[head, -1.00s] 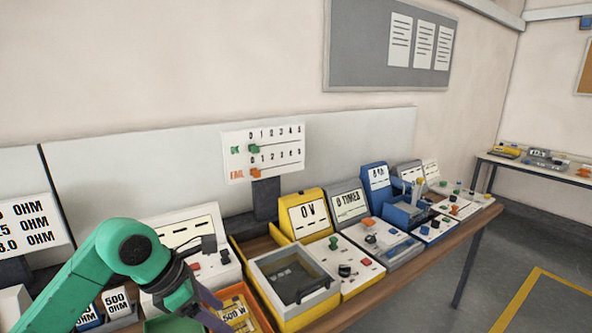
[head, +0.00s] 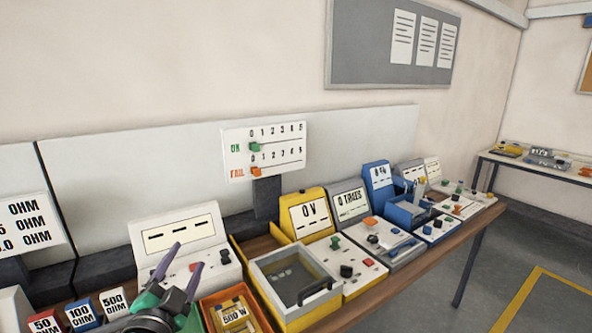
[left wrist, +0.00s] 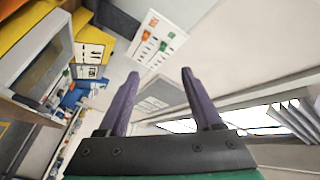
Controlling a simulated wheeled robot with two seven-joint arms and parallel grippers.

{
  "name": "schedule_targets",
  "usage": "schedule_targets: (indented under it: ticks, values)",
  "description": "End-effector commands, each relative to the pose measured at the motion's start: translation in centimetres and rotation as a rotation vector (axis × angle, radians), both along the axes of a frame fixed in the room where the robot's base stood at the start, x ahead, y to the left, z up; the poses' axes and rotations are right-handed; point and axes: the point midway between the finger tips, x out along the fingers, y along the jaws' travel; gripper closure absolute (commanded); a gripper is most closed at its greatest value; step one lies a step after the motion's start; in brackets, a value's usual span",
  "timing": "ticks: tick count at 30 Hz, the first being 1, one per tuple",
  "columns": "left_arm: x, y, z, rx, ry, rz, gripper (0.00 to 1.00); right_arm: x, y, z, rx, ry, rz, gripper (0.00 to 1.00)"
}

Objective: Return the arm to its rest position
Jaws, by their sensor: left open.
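My left gripper (head: 183,268) is in the lower left of the head view, with its two purple fingers spread and pointing up. Nothing is between them. It hangs in front of the white meter box with a dashed display (head: 180,236) and covers part of its front. In the left wrist view both purple fingers (left wrist: 156,100) stand apart and empty, with the wall and the OK/FAIL board (left wrist: 158,42) beyond. My right gripper does not show in either view.
The 50, 100 and 500 OHM blocks (head: 82,313) stand left of the gripper. An orange tray with a 500 W block (head: 235,315) and a yellow-framed bin (head: 292,285) are to its right. Several instrument boxes (head: 350,205) line the bench. Air above the bench is clear.

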Motion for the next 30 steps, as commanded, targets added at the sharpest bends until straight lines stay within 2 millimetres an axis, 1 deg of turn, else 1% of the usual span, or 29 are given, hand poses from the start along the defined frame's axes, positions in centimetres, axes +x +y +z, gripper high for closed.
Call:
schedule_targets:
  ticks: [1,2,3,5,6,8,9,11,12,14,15,17,18,22,23,24,26,27,29,30]
  values:
    - [-1.0,1.6,-4.2,-0.118,0.153,0.067,0.33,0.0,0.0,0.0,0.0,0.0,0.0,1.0]
    - [-1.8,2.3,-6.7,-0.181,0.243,0.105,0.33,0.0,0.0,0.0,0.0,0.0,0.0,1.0]
    - [-3.0,2.9,-9.7,-0.256,0.357,0.15,0.33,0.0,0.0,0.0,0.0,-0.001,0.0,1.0]
    - [-5.2,3.4,-13.6,-0.348,0.51,0.207,0.33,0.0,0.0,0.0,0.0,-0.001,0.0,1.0]
    - [-6.7,3.5,-15.8,-0.397,0.601,0.239,0.33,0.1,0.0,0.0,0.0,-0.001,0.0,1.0]
    - [-8.9,3.4,-18.6,-0.462,0.725,0.28,0.33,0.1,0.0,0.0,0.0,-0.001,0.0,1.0]
    - [-10.5,3.2,-20.2,-0.498,0.802,0.302,0.33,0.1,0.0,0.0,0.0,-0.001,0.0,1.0]
    - [-12.8,2.8,-22.2,-0.546,0.912,0.334,0.33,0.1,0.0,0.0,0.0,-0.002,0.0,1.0]
    - [-14.3,2.5,-23.3,-0.575,0.981,0.354,0.33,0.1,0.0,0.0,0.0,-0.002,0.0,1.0]
    - [-16.7,2.0,-24.8,-0.613,1.081,0.381,0.33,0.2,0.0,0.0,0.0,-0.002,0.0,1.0]
    - [-18.2,1.6,-25.7,-0.635,1.147,0.396,0.33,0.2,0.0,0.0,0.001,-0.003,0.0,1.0]
    - [-20.6,0.9,-26.7,-0.666,1.243,0.417,0.33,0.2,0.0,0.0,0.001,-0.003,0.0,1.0]
    - [-21.3,0.7,-28.2,-0.675,1.283,0.427,0.33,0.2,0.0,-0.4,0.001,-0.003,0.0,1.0]
    - [-20.3,0.6,-34.7,-0.663,1.297,0.434,0.33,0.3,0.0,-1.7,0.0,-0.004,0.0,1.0]
    - [-20.2,0.6,-36.2,-0.661,1.303,0.436,0.33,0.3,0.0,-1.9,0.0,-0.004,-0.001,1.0]
    - [-20.2,0.6,-38.2,-0.658,1.309,0.438,0.33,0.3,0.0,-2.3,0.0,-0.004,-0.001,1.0]
    - [-20.3,0.6,-41.5,-0.654,1.321,0.441,0.33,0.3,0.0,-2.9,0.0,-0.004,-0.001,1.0]
    - [-20.5,0.6,-43.9,-0.652,1.328,0.443,0.33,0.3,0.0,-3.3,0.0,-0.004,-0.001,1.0]
    - [-21.1,0.6,-47.7,-0.646,1.341,0.446,0.33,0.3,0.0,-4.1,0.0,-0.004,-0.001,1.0]
    - [-21.8,0.7,-50.5,-0.642,1.352,0.449,0.33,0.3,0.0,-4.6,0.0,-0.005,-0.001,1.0]
